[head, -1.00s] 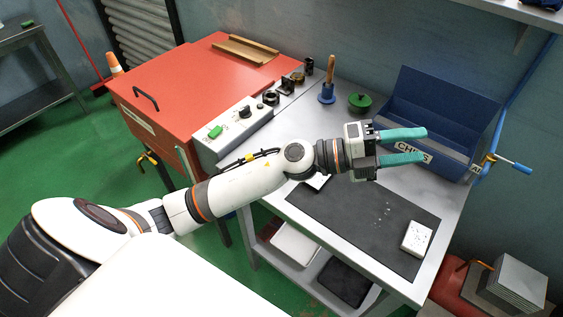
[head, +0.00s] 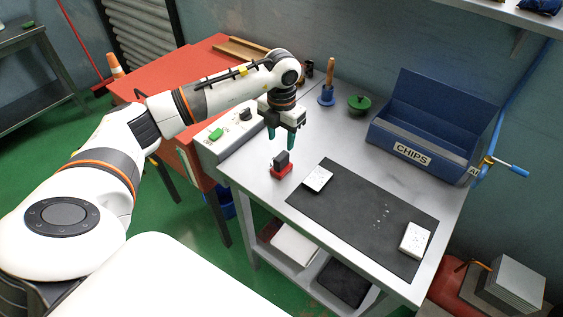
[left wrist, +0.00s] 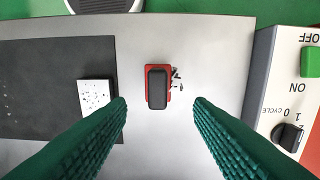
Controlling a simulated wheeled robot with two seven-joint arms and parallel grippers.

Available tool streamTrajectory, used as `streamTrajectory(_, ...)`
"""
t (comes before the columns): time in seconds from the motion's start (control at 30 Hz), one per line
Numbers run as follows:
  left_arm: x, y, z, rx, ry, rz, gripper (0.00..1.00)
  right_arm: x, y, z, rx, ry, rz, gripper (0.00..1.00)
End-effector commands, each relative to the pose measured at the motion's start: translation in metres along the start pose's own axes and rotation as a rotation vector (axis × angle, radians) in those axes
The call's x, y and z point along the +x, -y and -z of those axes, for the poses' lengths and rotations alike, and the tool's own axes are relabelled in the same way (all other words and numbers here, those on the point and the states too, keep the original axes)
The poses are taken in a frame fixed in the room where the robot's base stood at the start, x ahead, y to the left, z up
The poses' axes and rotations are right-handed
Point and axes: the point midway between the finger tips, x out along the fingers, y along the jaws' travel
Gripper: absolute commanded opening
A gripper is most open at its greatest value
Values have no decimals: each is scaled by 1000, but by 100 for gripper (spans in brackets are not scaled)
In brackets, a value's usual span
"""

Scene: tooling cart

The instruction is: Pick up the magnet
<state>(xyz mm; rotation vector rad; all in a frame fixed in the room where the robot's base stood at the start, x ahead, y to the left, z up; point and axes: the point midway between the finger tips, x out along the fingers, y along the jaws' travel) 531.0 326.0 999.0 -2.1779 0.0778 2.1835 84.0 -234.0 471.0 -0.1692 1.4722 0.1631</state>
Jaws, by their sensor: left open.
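The magnet (head: 281,165) is a red block with a black handle on top, standing on the bare grey tabletop left of the black mat. In the left wrist view the magnet (left wrist: 157,88) lies ahead, between the lines of the two fingers, with small dark bits beside it. My left gripper (head: 281,143) points down above the magnet and is apart from it. Its green fingers are open and empty, and they also show in the left wrist view (left wrist: 160,105). My right gripper is in neither view.
The black mat (head: 345,213) bears a white speckled block (head: 317,179) near the magnet and another (head: 416,239) at its far end. The control box (head: 212,146) stands left of the magnet. A blue CHIPS bin (head: 412,152), green pot (head: 359,102) and wooden-handled tool (head: 327,88) stand at the back.

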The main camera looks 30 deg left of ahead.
Motion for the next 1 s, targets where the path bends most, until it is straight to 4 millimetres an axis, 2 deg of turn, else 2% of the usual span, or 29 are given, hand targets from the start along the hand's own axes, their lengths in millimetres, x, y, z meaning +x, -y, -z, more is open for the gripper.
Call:
streamTrajectory(0.13,20,-1,0,-1,1,-2,47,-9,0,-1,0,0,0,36)
streamTrajectory(0.37,37,-2,-1,2,2,-4,47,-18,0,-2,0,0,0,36)
streamTrajectory(0.5,58,-3,-4,1,3,-3,47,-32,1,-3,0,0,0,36)
streamTrajectory(0.63,75,-4,-2,2,0,-5,47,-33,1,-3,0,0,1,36)
streamTrajectory(0.9,81,-3,-2,2,-3,-4,47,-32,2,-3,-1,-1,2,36)
streamTrajectory(0.93,81,-3,-2,2,-3,-4,46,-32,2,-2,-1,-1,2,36)
streamTrajectory(1.0,81,-3,-2,2,-3,-4,34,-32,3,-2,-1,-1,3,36)
